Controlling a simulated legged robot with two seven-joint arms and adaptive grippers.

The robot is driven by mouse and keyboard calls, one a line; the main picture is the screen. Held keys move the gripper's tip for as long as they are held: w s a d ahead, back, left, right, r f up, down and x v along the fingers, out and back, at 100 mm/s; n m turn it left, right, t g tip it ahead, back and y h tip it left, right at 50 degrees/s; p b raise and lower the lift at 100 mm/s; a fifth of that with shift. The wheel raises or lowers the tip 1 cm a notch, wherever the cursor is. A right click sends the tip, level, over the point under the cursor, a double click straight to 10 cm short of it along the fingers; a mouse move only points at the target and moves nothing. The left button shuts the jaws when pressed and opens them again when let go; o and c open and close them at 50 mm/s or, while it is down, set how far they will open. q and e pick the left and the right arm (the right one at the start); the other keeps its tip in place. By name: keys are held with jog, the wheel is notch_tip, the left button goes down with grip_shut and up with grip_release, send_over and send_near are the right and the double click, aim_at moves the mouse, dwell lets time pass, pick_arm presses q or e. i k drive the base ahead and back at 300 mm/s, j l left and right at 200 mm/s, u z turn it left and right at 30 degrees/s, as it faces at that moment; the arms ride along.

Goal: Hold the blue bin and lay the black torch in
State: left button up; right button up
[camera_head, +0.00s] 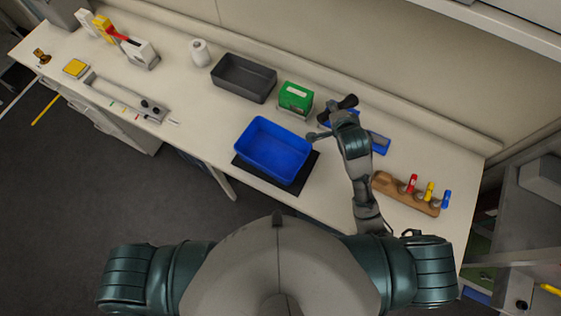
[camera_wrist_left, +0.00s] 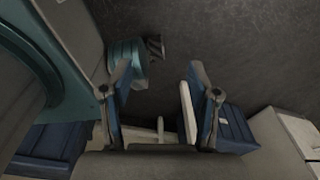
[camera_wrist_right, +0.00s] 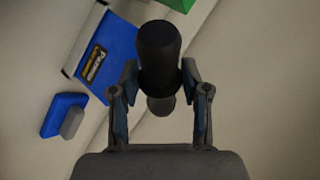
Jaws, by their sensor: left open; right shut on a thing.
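The blue bin (camera_head: 249,155) sits open and empty on a black mat (camera_head: 311,171) near the front edge of the bench in the head view. My right gripper (camera_wrist_right: 160,92) is shut on the black torch (camera_wrist_right: 158,50); the torch's thick dark end sticks out past the fingers in the right wrist view. In the head view the torch (camera_head: 348,101) is up to the right of the bin, apart from it. My left gripper (camera_wrist_left: 157,75) is open and empty over the dark floor in the left wrist view; it does not show in the head view.
A green box (camera_head: 295,97) stands behind the blue bin, with a grey bin (camera_head: 244,88) to its left. A wooden rack (camera_head: 399,194) with coloured items lies to the right. A blue box with a label (camera_wrist_right: 106,58) lies near my right gripper.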

aim_at(275, 157)
jog(key=k, duration=0.9)
jog(key=k+z, duration=0.1)
jog(key=z, duration=0.3)
jog(key=k+z, duration=0.1)
jog(key=z, duration=0.35)
jog(key=k+z, duration=0.1)
jog(key=z, duration=0.3)
jog(key=i+j, duration=0.1)
jog(key=j, duration=1.9)
jog(key=i+z, duration=0.05)
jog(key=i, duration=0.05)
